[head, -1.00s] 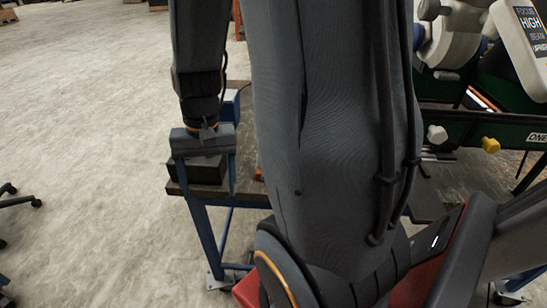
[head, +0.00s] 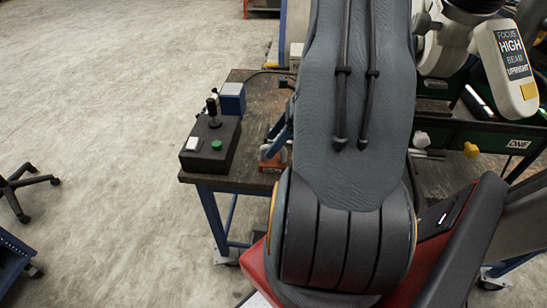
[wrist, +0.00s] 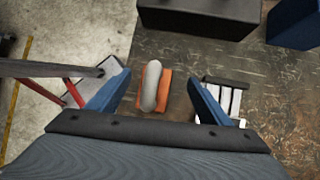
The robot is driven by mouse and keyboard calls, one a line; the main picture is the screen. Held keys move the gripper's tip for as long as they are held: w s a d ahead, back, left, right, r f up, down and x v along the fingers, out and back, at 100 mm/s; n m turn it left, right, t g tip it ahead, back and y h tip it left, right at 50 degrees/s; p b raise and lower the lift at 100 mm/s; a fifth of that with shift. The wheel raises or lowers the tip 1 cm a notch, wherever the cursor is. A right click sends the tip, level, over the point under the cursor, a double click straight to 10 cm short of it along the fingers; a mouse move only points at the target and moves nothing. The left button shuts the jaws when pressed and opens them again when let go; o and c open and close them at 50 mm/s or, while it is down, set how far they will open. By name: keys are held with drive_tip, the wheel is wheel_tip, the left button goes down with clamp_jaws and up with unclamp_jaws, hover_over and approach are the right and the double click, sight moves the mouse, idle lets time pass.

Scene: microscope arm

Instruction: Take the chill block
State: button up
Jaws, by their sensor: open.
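An orange block with a rounded grey handle-like top (wrist: 152,88) lies on the dark worktop between my fingers in the wrist view. A pale ribbed piece with a dark edge (wrist: 225,98) lies just right of my right finger. Neither has a readable label, so I cannot tell for certain which is the chill block. My gripper (wrist: 157,87) is open and empty, its blue fingers spread on either side of the orange block, touching neither visibly. In the head view my arm hides most of the gripper; the orange block (head: 272,158) shows partly at its left.
A black control box (head: 212,145) with a joystick and green button stands at the worktop's (head: 240,180) left end, near a blue box (head: 232,98). A microscope-like machine (head: 505,65) stands at right. Open floor lies left. A red-and-grey frame (wrist: 60,72) shows in the wrist view.

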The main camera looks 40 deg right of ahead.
sight(278, 164)
drive_tip(key=shift+s+p+x, duration=0.2)
drive_tip(key=shift+p+x, duration=0.3)
drive_tip(key=shift+x, duration=0.95)
drive_tip(key=shift+s+p+x, duration=0.2)
drive_tip(key=shift+p+x, duration=0.3)
drive_tip(key=shift+x, duration=0.95)
drive_tip(key=shift+d+f, duration=0.1)
drive_tip(key=shift+f, duration=0.1)
drive_tip(key=shift+r, duration=0.1)
clamp_jaws()
